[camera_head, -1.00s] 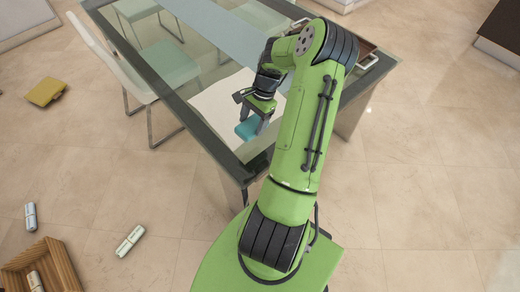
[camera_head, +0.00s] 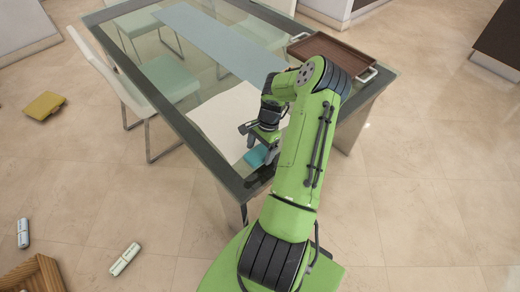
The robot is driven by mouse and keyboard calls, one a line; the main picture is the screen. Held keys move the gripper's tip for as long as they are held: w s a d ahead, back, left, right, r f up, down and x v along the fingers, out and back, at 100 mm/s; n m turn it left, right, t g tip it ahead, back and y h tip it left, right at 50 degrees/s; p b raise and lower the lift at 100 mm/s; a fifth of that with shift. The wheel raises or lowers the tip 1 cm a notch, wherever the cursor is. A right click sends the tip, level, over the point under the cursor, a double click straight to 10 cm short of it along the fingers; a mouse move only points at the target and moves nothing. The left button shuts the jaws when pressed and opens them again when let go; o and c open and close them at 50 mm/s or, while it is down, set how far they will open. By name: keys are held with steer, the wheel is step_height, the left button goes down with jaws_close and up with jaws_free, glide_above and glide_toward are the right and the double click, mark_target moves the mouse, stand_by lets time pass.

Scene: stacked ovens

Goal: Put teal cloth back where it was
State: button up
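The teal cloth (camera_head: 256,156) is a small folded piece at the near end of the glass table (camera_head: 197,137). My gripper (camera_head: 261,147) is right above it, pointing down, with its fingers at the cloth. The fingers and my arm hide part of the cloth. I cannot tell whether the fingers are closed on it, or whether it rests on the table or is just above it.
A whitish mat (camera_head: 226,118) and a pale blue runner (camera_head: 215,42) lie along the table. A brown tray (camera_head: 332,57) sits at its right edge. White chairs (camera_head: 108,72) stand at left. A yellow object (camera_head: 43,105), small rolls (camera_head: 125,259) and a wooden crate (camera_head: 35,275) are on the floor.

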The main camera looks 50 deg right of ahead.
steer(key=shift+o, duration=0.4)
steer(key=w+p+v, duration=0.1)
steer(key=p+v, duration=0.1)
steer(key=v, duration=1)
steer(key=w+a+r+n+h, duration=0.35)
steer(key=a+r+n, duration=0.65)
steer(key=a+r, duration=0.65)
steer(key=s+a+r+n+t, duration=0.2)
steer(key=s+a+n, duration=0.3)
steer(key=a, duration=0.3)
steer(key=s+a+r+n+t, duration=0.3)
steer(key=s+a+n, duration=0.2)
steer(key=s+a, duration=0.2)
steer(key=a, duration=0.2)
steer(key=shift+s+a+n, duration=0.3)
steer(key=shift+s, duration=0.05)
steer(key=shift+y, duration=0.25)
